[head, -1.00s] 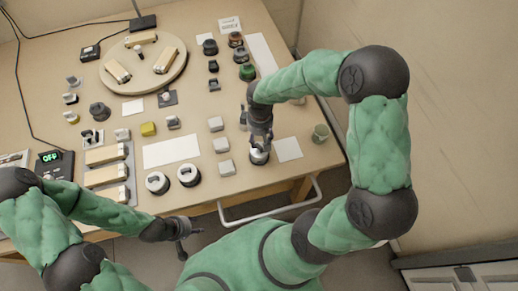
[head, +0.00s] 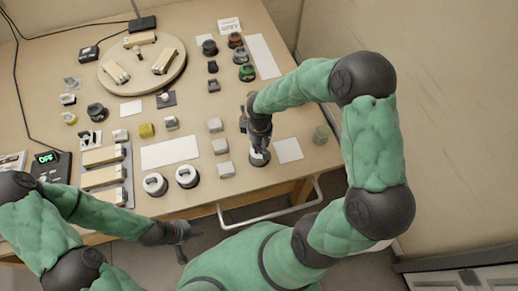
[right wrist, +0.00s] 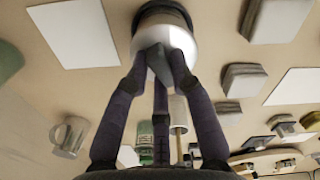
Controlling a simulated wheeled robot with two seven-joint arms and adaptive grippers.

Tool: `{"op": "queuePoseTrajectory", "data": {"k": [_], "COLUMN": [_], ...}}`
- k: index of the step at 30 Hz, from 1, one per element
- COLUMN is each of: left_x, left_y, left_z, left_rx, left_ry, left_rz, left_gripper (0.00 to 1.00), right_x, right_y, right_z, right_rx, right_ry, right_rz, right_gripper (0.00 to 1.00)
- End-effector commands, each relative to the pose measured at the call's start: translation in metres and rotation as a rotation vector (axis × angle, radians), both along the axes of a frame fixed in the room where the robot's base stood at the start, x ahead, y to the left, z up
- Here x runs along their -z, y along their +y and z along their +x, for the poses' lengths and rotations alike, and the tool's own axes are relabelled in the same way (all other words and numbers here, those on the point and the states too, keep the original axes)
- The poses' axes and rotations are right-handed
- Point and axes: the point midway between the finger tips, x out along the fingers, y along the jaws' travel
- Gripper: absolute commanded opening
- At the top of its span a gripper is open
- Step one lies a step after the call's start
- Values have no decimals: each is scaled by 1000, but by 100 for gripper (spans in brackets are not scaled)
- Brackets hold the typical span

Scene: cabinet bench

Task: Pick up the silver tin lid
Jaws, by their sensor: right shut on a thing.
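My right gripper (head: 259,149) points down at the front right of the bench, at a round whitish-silver lid (head: 258,159) with a dark rim. In the right wrist view the fingers (right wrist: 160,65) are closed on the grey grip on top of the lid (right wrist: 182,38). I cannot tell whether the lid is clear of what is under it. My left gripper (head: 188,243) is open and empty, low in front of the bench edge, with its fingers apart.
Two similar round white-topped pieces (head: 187,177) stand to the left. Small grey blocks (head: 220,146) stand left of the gripper. A drawer handle (head: 265,213) runs along the front.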

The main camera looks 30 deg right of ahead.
Motion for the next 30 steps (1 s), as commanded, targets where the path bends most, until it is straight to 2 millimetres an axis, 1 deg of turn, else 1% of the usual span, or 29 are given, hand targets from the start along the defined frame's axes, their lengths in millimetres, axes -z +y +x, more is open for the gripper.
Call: {"op": "queuePoseTrajectory", "data": {"k": [8, 13, 16, 20, 25, 30], "left_x": [-2, -10, -18, -26, -40, -48], "left_y": [0, 0, 0, 0, 0, 0], "left_z": [0, 0, 0, 0, 0, 0], "left_rx": [0, 0, 0, 0, 0, 0], "left_ry": [0, 0, 0, 0, 0, 0], "left_rz": [0, 0, 0, 0, 0, 0], "left_gripper": [40, 40, 40, 40, 40, 40], "right_x": [-4, -18, -35, -58, -96, -111], "right_y": [0, 0, 0, 8, 22, 38], "right_z": [0, 0, 1, -17, -45, -81], "right_rx": [0, -1, -1, -2, -4, -4], "right_ry": [0, -1, -2, -3, -4, -2], "right_rz": [0, -1, 0, 0, -1, 0], "right_gripper": [2, 2, 2, 2, 2, 2]}}
